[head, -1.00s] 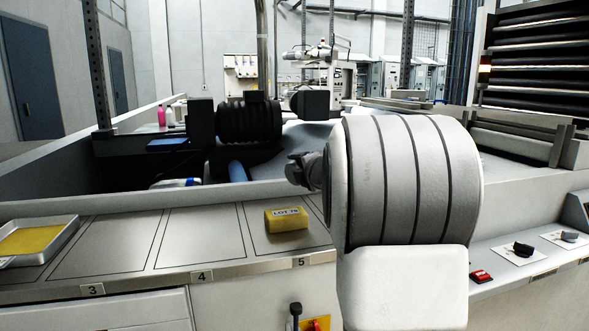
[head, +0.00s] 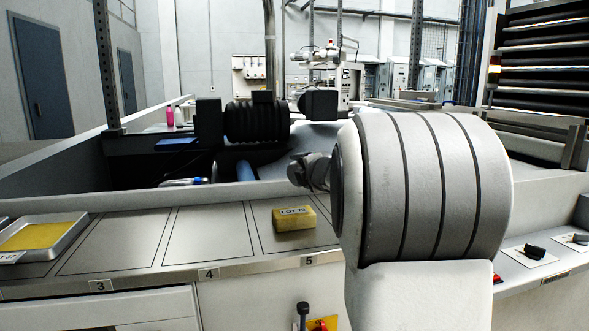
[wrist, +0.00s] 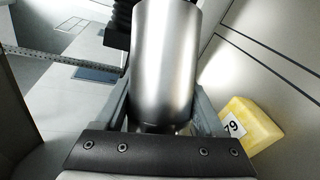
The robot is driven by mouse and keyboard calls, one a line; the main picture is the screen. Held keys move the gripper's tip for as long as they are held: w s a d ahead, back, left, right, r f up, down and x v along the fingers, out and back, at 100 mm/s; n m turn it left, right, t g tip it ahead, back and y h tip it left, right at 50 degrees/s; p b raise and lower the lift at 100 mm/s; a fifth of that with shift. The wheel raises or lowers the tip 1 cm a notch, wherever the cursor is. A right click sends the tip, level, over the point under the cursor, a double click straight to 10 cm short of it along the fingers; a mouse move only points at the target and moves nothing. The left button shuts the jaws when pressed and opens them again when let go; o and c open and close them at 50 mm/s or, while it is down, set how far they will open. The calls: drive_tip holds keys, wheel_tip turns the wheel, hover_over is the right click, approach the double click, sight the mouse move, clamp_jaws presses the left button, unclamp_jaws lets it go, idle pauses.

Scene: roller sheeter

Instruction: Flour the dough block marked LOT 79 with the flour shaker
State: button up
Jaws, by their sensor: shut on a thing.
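The dough block marked LOT 79 (head: 294,219) is a yellow block lying on the steel counter in the marked space 5, with a white label on it. In the wrist view the block (wrist: 255,122) shows at the right, its label partly reading 79. My gripper (wrist: 163,100) is shut on a metal cylinder, the flour shaker (wrist: 164,50), which stands between the two fingers. The block lies apart from the shaker, to its right in the wrist view.
A tray (head: 70,240) with a yellow sheet sits at the left of the counter. Spaces 3 and 4 are bare. A raised wall runs behind the counter. Dark knobs (head: 535,250) are on the panel at the right.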

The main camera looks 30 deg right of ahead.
drive_tip(key=shift+w+d, duration=0.25)
drive_tip(key=shift+d, duration=0.75)
drive_tip(key=shift+a, duration=0.1)
drive_tip(key=a, duration=0.2)
drive_tip(key=s+a+b, duration=0.1)
drive_tip(key=a, duration=0.1)
drive_tip(key=shift+a+b, duration=0.1)
drive_tip(key=shift+b, duration=0.2)
drive_tip(key=shift+r, duration=0.1)
drive_tip(key=shift+w+d+p, duration=0.25)
drive_tip(key=shift+d+p, duration=0.35)
drive_tip(key=shift+d, duration=0.5)
drive_tip(key=shift+w+d+p, duration=0.25)
drive_tip(key=shift+d+p, duration=0.35)
drive_tip(key=shift+d, duration=0.45)
